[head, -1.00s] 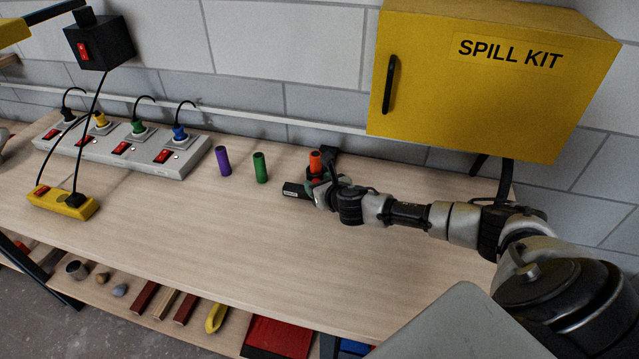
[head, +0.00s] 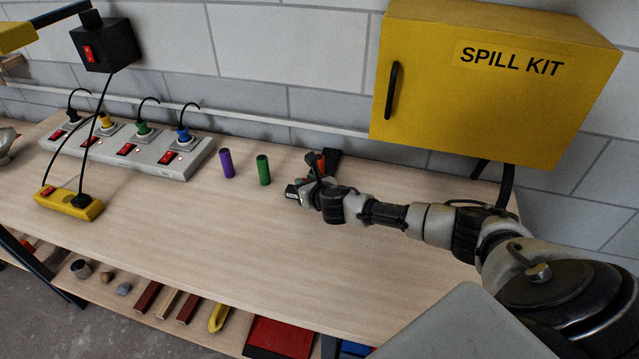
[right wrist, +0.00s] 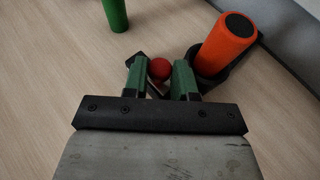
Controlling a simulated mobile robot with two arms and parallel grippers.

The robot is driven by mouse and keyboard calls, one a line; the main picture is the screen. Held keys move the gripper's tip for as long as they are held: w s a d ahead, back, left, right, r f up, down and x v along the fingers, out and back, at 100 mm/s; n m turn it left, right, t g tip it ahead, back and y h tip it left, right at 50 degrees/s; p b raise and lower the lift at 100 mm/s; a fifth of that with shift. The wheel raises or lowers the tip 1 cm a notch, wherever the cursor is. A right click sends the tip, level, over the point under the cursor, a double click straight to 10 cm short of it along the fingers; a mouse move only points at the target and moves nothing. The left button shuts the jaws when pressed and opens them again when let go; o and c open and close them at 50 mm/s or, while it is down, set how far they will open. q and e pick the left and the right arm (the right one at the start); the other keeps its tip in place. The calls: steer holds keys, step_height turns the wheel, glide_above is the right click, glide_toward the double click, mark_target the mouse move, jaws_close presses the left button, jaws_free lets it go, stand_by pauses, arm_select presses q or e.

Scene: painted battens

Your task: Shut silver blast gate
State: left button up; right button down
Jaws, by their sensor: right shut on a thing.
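My right gripper (right wrist: 160,76) has its green fingers on either side of a red ball knob (right wrist: 159,68), shut on it. The gripper hides most of this fitting. An orange cylinder (right wrist: 229,40) stands in a black holder (right wrist: 216,70) right of the fingers in the wrist view. My left gripper is not in view.
A green cylinder (head: 263,170) and a purple cylinder (head: 226,163) stand left of the gripper. A grey power strip (head: 110,153) and a yellow switch box (head: 72,205) are further left. A yellow spill kit cabinet (head: 480,110) hangs above my right arm. The bench front is clear.

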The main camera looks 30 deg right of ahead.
steer(key=shift+w+a, duration=0.35)
steer(key=shift+w, duration=0.05)
steer(key=c, duration=1.3)
jaws_free()
steer(key=o, duration=0.4)
steer(key=shift+w+a, duration=0.1)
steer(key=shift+w, duration=0.05)
steer(key=shift+c, duration=0.2)
steer(key=shift+s+r, duration=0.1)
steer(key=shift+s, duration=0.25)
steer(key=v, duration=1)
steer(key=shift+b, duration=0.4)
